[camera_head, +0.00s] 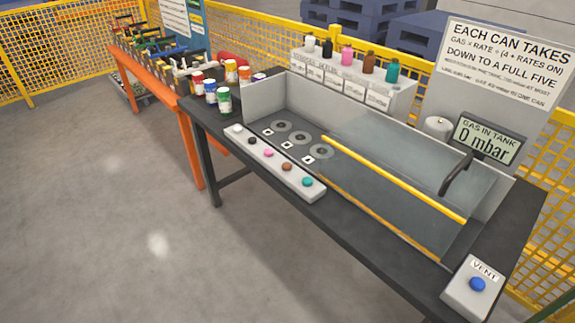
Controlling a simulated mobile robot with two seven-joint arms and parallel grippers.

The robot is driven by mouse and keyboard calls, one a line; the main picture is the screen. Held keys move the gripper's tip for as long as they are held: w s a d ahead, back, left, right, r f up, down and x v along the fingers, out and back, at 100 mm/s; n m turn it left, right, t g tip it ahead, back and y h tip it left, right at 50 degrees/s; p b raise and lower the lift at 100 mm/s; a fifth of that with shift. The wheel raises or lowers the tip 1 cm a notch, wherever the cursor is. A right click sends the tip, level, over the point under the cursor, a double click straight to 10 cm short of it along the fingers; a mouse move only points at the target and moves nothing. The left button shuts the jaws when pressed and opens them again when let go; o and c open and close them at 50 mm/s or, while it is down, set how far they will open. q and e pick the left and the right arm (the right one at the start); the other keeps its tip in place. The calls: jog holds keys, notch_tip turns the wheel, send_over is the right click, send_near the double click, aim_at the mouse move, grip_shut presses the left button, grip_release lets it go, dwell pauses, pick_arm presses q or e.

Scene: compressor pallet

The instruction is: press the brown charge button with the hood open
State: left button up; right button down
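The brown charge button (287,167) is on a pale strip (262,151) along the table's front edge, between a pink button (268,153) and a teal button (308,182). White and black buttons are further left on the strip. A clear hood panel (390,178) with yellow edge bars lies over the right part of the grey-walled tank. The round seats (301,138) at the left of the tank look uncovered by it. A black curved handle (457,173) is at the right. Neither of my grippers is in view.
A display (488,138) reads "GAS IN TANK 0 mbar". A blue VENT button (477,284) is at the near right corner. Coloured cans (224,100) stand left of the tank, and coloured bottles (347,56) on a ledge behind. Open floor (120,220) lies in front.

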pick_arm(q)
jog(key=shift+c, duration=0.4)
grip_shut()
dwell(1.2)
